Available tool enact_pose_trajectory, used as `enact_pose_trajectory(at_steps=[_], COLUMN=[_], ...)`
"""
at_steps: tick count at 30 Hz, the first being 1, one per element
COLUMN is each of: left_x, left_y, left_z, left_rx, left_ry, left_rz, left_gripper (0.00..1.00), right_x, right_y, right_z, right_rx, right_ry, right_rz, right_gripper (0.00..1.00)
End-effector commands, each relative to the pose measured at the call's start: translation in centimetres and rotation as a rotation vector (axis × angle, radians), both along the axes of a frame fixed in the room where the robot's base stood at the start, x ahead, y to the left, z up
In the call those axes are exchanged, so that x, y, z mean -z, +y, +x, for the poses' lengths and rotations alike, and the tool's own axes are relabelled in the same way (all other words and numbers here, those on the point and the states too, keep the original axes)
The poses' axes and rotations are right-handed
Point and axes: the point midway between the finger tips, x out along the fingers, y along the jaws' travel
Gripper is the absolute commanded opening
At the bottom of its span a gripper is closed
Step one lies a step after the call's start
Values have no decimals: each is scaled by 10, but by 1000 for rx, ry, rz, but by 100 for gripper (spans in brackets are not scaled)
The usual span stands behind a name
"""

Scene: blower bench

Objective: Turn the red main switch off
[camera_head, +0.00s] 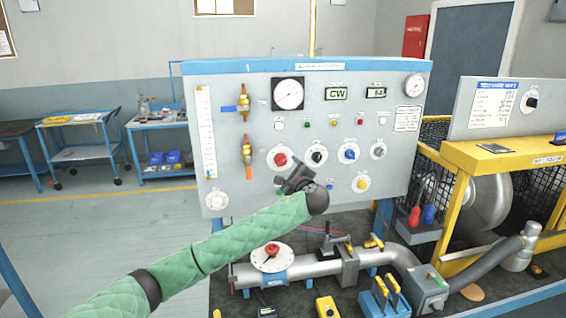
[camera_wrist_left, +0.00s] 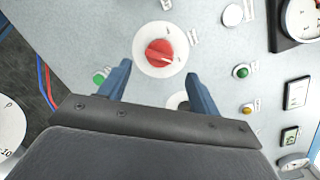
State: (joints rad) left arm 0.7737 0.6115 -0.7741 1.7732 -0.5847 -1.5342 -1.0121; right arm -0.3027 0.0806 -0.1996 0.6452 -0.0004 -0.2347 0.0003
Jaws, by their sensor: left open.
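The red main switch (camera_head: 280,159) is a red rotary knob on a round white plate on the grey control panel (camera_head: 235,125). In the left wrist view the red knob (camera_wrist_left: 159,53) lies ahead of the fingers, between and beyond their tips, with a pale pointer mark towards the right. My left gripper (camera_head: 290,172) is in front of the panel, just below and right of the red switch. Its two blue fingers (camera_wrist_left: 156,70) are spread apart with nothing between them, and they look apart from the knob. My right gripper is not in view.
Beside the red switch are a black knob (camera_head: 317,155) and a blue knob (camera_head: 349,153). A yellow knob (camera_head: 361,184) is lower right. Below the panel, a pipe carries a red-handled valve (camera_head: 272,249). A yellow-framed blower guard (camera_head: 500,160) stands at the right.

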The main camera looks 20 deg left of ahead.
Motion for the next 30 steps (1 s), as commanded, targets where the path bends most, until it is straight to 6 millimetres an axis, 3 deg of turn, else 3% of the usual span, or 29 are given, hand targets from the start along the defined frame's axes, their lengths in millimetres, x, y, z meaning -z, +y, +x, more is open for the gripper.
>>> enact_pose_trajectory(at_steps=[2, 12, 25, 30], left_x=[-5, -3, 0, 0], left_y=[9, 37, 43, 43], left_z=[8, 40, 46, 46], left_rx=[-1, -1, -1, -1], left_ry=[0, -1, -1, -1], left_rz=[0, -1, -2, -2], left_gripper=[63, 63, 63, 30], right_x=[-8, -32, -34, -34], right_y=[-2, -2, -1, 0], right_z=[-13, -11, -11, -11], right_rx=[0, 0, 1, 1], right_ry=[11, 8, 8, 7], right_rz=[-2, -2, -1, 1], right_gripper=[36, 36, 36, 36])
